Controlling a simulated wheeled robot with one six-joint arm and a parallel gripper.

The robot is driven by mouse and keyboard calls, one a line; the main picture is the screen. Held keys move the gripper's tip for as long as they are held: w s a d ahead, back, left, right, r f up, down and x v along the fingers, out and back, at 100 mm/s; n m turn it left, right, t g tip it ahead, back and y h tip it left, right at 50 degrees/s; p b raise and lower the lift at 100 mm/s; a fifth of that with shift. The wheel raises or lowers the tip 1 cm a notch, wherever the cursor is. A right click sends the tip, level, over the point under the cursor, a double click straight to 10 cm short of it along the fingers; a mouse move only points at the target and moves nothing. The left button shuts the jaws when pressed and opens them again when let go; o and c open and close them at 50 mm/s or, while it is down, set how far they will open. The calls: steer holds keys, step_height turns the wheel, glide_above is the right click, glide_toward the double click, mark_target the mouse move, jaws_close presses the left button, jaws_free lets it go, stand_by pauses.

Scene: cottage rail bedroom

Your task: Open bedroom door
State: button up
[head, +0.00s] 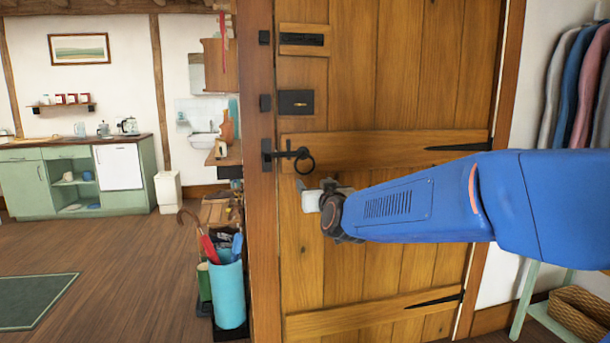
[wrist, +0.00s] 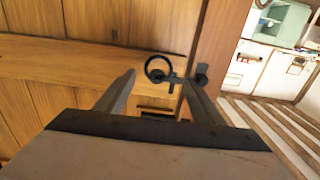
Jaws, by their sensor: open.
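The bedroom door (head: 400,90) is made of wooden planks and looks shut against its post. Its black ring handle (head: 305,163) and latch bar (head: 287,154) sit near the left edge, the bar reaching to the catch on the post. My gripper (head: 311,192) is just below the ring in the head view. In the wrist view my gripper (wrist: 159,78) is open, with the ring (wrist: 159,68) showing between the fingertips and the latch bar (wrist: 176,80) near the right finger. I see no grip on the ring, and cannot tell whether a finger touches it.
A blue umbrella stand (head: 229,293) stands left of the door post (head: 262,220). Coats (head: 580,85) hang at the right, above a green bench with a wicker basket (head: 582,312). Open wooden floor (head: 130,250) and a green rug (head: 35,300) lie at left.

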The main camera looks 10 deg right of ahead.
glide_toward(303, 169)
steer(key=w, duration=0.5)
steer(key=shift+s, duration=0.1)
steer(key=c, duration=1.3)
